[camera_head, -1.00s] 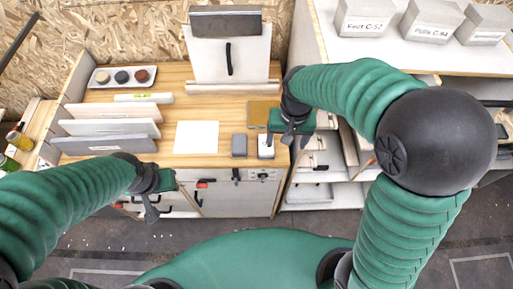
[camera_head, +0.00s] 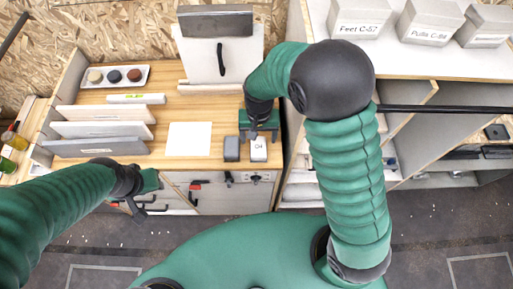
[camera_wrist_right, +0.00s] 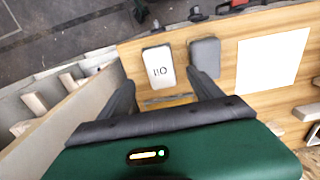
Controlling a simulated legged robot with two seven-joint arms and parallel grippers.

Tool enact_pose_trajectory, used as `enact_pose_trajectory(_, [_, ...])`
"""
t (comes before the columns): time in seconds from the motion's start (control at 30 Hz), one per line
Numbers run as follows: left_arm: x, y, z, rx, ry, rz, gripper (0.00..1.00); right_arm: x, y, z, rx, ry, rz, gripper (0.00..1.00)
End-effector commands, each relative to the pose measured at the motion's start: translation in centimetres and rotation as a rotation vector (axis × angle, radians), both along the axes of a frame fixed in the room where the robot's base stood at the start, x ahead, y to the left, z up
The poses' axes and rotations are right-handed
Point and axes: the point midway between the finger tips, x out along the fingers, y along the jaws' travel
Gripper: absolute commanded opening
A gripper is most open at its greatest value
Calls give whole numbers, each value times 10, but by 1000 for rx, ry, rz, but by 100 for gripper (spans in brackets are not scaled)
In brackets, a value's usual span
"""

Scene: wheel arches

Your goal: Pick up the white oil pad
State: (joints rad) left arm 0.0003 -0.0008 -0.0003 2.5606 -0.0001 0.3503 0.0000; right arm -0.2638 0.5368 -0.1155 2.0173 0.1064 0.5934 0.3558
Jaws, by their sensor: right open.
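The white oil pad (camera_head: 258,149), marked with dark letters, lies on the wooden bench top near its front edge. It also shows in the right wrist view (camera_wrist_right: 158,67). A grey pad (camera_head: 231,149) lies close beside it on the left. My right gripper (camera_head: 259,132) is over the bench just behind the white pad. In the right wrist view the gripper (camera_wrist_right: 163,84) is open and empty, and the white pad lies ahead of the gap between the fingers. My left gripper (camera_head: 138,198) hangs in front of the bench at the left; its jaws are too small to read.
A white sheet (camera_head: 189,139) lies left of the pads. Upright panels (camera_head: 100,130) stand at the bench's left, with a tray of round pots (camera_head: 115,76) behind. A board with a black handle (camera_head: 220,60) stands at the back. Shelving with labelled boxes (camera_head: 424,22) is at the right.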

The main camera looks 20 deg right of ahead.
Motion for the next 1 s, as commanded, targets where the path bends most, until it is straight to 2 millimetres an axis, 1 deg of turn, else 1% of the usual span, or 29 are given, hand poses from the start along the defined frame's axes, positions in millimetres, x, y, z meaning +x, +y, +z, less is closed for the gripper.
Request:
enact_pose_trajectory(0.03, [0,0,1,0,0,0,36,0,-2,-11,-1,5,-2,75])
enact_pose_trajectory(0.1, [0,0,2,0,0,-1,36,1,-2,-22,0,4,-2,75])
enact_pose_trajectory(0.27, [0,0,7,0,0,-1,36,0,1,-37,-1,2,0,75])
enact_pose_trajectory(0.37, [0,0,15,0,0,-1,36,-1,3,-54,-2,5,-1,75])
enact_pose_trajectory(0.43, [0,0,16,0,-1,-1,36,-1,3,-68,-1,2,-1,75])
enact_pose_trajectory(0.5, [0,0,17,0,0,-1,36,0,4,-76,-1,0,-1,75])
enact_pose_trajectory(0.6, [0,0,16,0,0,-1,36,1,4,-81,-1,-2,0,75])
enact_pose_trajectory(0.73, [0,0,16,0,0,0,36,2,4,-81,0,-2,0,75])
enact_pose_trajectory(0.77, [0,0,16,0,0,0,36,2,4,-81,-1,-2,0,72])
enact_pose_trajectory(1.0, [0,0,16,0,0,-1,36,1,3,-80,0,-2,0,40])
